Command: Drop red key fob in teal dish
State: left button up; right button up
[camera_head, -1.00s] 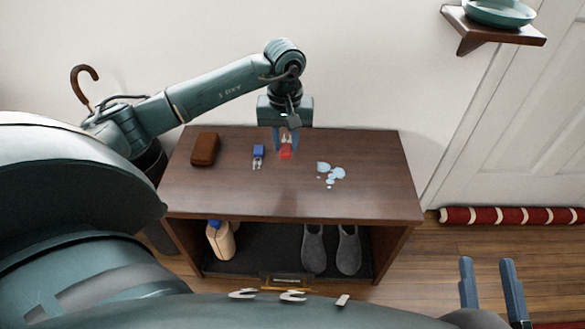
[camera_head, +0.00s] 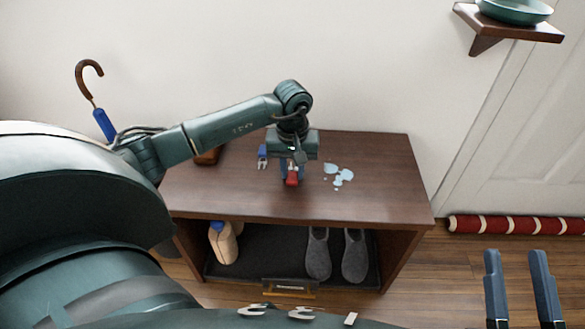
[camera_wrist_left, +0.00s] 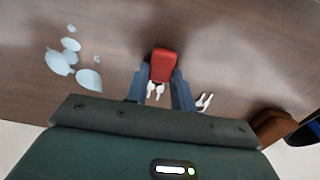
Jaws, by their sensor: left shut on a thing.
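The red key fob (camera_head: 291,178) is held between the fingertips of my left gripper (camera_head: 291,168), over the dark wooden bench top. In the left wrist view, the red fob (camera_wrist_left: 163,65) sits between the blue fingers (camera_wrist_left: 160,82), with its silver keys hanging toward the wrist. I cannot tell how far it is above the wood. The teal dish (camera_head: 515,12) stands on a small wall shelf at the top right, partly cut off by the picture edge. My right gripper (camera_head: 520,285) is at the lower right, its fingers apart and empty.
On the bench (camera_head: 385,185) lie a blue key fob (camera_head: 263,151), pale blue puddle-like patches (camera_head: 340,176) and a brown case (camera_head: 208,156) partly behind my arm. The wooden wall shelf (camera_head: 520,28) is well right of the bench.

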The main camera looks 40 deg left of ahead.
pick_arm(q)
jog(key=o, duration=1)
